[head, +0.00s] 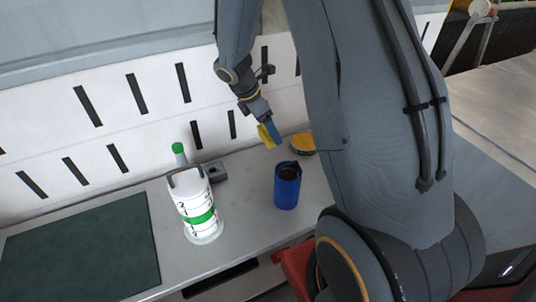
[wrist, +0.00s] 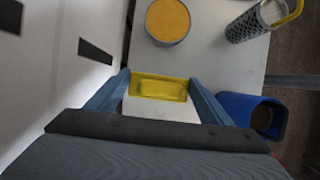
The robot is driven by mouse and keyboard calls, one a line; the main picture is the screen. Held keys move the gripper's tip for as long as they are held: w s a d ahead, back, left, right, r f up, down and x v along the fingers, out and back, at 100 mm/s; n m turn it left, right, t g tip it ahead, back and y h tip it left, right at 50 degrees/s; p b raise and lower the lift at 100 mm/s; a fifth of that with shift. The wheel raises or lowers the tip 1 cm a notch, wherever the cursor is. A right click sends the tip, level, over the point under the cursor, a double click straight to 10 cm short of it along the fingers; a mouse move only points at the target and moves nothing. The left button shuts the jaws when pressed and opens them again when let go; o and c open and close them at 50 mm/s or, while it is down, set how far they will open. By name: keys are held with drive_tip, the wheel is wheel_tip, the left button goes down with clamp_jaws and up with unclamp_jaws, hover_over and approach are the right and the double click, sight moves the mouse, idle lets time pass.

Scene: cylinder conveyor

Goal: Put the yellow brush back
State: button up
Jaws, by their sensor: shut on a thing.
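My gripper (head: 268,133) is shut on the yellow brush (head: 265,137), which it holds in the air above the back of the bench. In the wrist view the brush (wrist: 160,88) shows as a yellow block between the blue fingers of my gripper (wrist: 159,82). A blue cup (head: 287,187) stands upright on the bench, below and a little right of the gripper in the head view. Its round opening faces up, and its inside looks dark. The cup (wrist: 250,113) is right of the brush in the wrist view, apart from it.
A round tin with a yellow top (head: 302,143) is behind the cup. A white container with a green band (head: 199,207) stands left. A small grey block (head: 216,171) and a green-capped bottle (head: 179,152) are behind it. A dark green mat (head: 80,250) lies far left. The slotted wall (head: 110,110) is close.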

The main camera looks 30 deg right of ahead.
wheel_tip(320, 180, down, 8)
drive_tip(key=shift+f+p, duration=0.15)
drive_tip(key=shift+p, duration=0.45)
drive_tip(key=shift+f, duration=0.2)
drive_tip(key=o, duration=1)
drive_tip(key=shift+r, duration=0.1)
